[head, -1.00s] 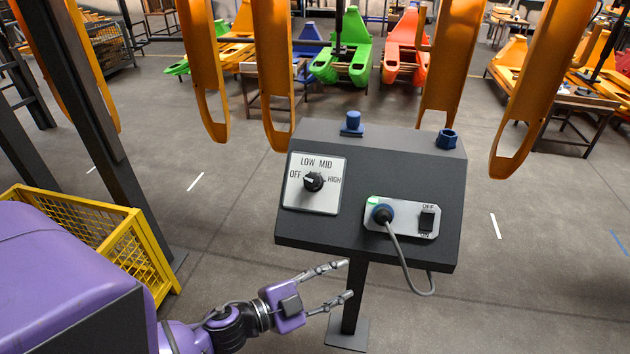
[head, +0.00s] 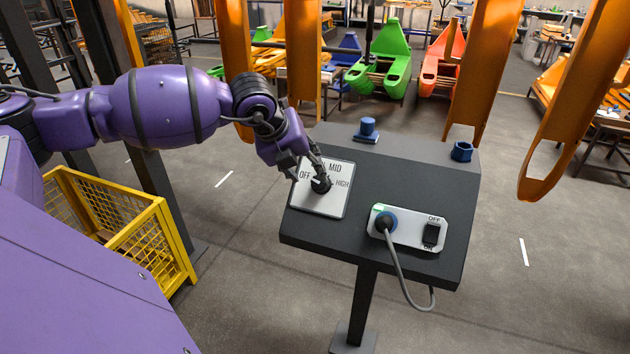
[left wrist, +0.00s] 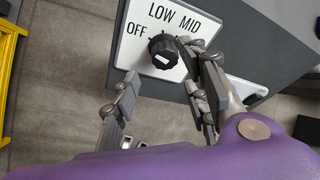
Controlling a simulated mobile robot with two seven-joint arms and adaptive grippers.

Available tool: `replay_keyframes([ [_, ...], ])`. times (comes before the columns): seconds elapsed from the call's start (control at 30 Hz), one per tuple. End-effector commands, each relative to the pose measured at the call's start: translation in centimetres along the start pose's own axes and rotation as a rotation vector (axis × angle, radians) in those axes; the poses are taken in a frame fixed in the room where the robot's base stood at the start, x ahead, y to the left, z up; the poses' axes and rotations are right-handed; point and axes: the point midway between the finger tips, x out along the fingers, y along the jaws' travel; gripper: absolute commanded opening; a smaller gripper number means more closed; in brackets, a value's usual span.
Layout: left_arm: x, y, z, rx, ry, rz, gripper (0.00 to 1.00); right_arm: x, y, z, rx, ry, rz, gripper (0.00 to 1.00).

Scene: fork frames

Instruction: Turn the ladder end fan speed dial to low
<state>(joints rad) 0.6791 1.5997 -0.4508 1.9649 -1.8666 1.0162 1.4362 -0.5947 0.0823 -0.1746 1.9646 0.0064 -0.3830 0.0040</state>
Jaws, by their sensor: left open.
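The fan speed dial is a black knob (head: 321,185) on a white plate (head: 318,207) marked OFF, LOW, MID and HIGH, at the left of a dark sloped console (head: 400,190). It also shows in the left wrist view (left wrist: 163,52). My left gripper (head: 307,172) is open at the dial, its fingers partly covering the plate and the word LOW. In the left wrist view the open fingers (left wrist: 158,62) lie either side of the knob's near side; the right fingertip is close to it. Contact and the dial's exact setting cannot be told. My right gripper is not in view.
A plugged cable (head: 408,275) and black ON/OFF switch (head: 431,234) sit to the dial's right. Blue knobs (head: 367,128) (head: 462,151) stand on the console's top edge. Orange hangers (head: 470,70) hang behind; a yellow mesh crate (head: 130,225) is at left.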

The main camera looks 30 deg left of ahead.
Motion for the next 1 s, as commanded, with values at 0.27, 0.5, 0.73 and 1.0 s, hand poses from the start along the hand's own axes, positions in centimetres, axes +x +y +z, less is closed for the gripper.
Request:
replay_keyframes([
  [0.27,4.5,-0.1,-0.1,-0.003,0.003,-0.003,0.41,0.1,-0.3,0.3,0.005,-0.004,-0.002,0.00],
  [0.5,5.9,0.0,-0.1,0.000,0.003,-0.002,0.41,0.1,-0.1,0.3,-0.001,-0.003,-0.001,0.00],
  [0.73,5.9,0.0,-0.1,0.000,0.003,-0.002,0.39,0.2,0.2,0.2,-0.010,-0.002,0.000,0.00],
  [1.0,6.0,0.1,-0.1,-0.001,0.004,0.000,0.03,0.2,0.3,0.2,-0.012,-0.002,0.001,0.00],
])
